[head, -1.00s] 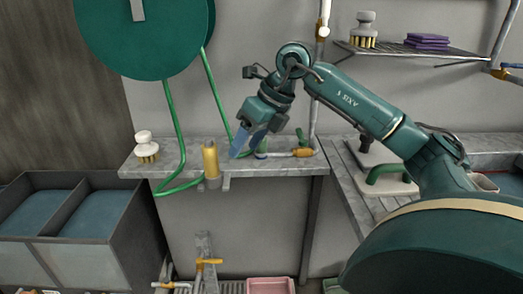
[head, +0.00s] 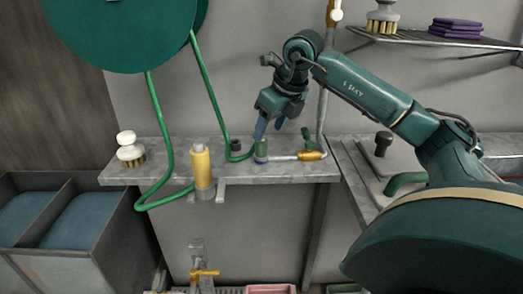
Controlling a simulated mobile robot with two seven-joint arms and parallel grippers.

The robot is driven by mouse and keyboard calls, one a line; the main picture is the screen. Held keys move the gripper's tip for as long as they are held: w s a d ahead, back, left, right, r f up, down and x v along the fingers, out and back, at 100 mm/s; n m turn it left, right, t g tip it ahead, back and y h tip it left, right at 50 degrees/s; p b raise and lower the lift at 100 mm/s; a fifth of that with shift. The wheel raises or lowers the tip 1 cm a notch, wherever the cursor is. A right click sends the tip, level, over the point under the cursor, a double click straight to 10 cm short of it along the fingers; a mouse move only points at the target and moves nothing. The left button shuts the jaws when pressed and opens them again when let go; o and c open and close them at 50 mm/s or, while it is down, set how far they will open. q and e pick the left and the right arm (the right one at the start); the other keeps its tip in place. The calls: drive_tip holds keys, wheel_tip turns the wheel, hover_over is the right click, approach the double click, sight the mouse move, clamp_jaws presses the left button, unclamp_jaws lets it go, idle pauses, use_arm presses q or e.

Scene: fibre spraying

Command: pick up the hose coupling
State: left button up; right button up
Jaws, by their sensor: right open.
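The green hose (head: 157,110) hangs in loops from the reel, and one loop ends near this fitting. My left gripper is out of view.
The green reel (head: 115,30) hangs upper left. Bins (head: 75,225) stand lower left.

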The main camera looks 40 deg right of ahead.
sight(264, 138)
drive_tip(key=x, duration=0.6)
drive_tip(key=shift+w+a+f, duration=0.15)
drive_tip(key=shift+w+a, duration=0.05)
drive_tip(key=shift+w, duration=0.1)
drive_tip(key=c, duration=1.1)
